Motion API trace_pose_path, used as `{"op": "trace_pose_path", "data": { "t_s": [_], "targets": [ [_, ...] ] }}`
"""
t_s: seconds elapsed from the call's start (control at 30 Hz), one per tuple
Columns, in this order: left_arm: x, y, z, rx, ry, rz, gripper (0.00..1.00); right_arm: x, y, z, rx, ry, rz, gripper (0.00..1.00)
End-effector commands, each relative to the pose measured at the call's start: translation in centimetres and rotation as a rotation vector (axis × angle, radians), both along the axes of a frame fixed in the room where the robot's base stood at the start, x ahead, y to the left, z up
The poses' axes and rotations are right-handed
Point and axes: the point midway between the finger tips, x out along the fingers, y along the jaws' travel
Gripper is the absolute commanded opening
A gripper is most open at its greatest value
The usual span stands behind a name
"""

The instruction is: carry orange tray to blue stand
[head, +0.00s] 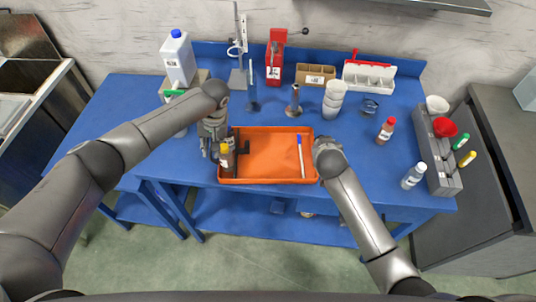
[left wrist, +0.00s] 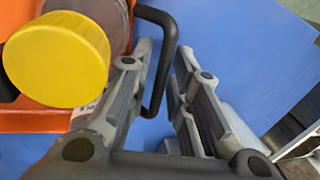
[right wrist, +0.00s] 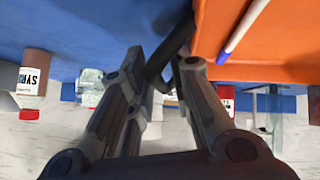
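The orange tray (head: 270,152) lies near the front edge of the blue workbench (head: 385,160). In it are a yellow-capped bottle (head: 226,156), a dark object and a blue-and-white pen (head: 300,150). My left gripper (head: 207,150) is at the tray's left end; in the left wrist view its open fingers (left wrist: 164,50) straddle a black handle (left wrist: 160,70). My right gripper (head: 322,150) is at the right end, mostly hidden by its own arm; its open fingers (right wrist: 163,60) straddle the other black handle (right wrist: 172,50). A blue-topped stand (head: 120,110) appears to adjoin the bench's left side.
Two small bottles (head: 413,176) (head: 385,131) and a grey rack (head: 440,160) are to the right.

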Motion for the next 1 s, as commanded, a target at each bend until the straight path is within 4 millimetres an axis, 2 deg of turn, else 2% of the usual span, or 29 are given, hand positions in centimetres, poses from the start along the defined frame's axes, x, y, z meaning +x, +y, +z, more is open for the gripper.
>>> {"op": "trace_pose_path", "data": {
  "t_s": [0.07, 0.2, 0.23, 0.73, 1.0],
  "targets": [
    [0.0, 0.0, 0.0, 0.000, 0.000, 0.000, 0.19, 0.0, 0.0, 0.0, 0.000, 0.000, 0.000, 0.19],
    [0.0, 0.0, 0.0, 0.000, 0.000, 0.000, 0.01, 0.0, 0.0, 0.0, 0.000, 0.000, 0.000, 0.01],
    [0.0, 0.0, 0.0, 0.000, 0.000, 0.000, 0.00, 0.0, 0.0, 0.0, 0.000, 0.000, 0.000, 0.00],
    [0.1, 0.0, 0.3, 0.000, -0.002, 0.001, 0.00, 0.1, 0.0, 0.3, 0.000, -0.003, 0.001, 0.00],
    [0.1, 0.0, 1.8, 0.000, -0.002, 0.001, 0.00, 0.0, 0.0, 1.8, 0.000, -0.003, 0.001, 0.00]
  ]
}}
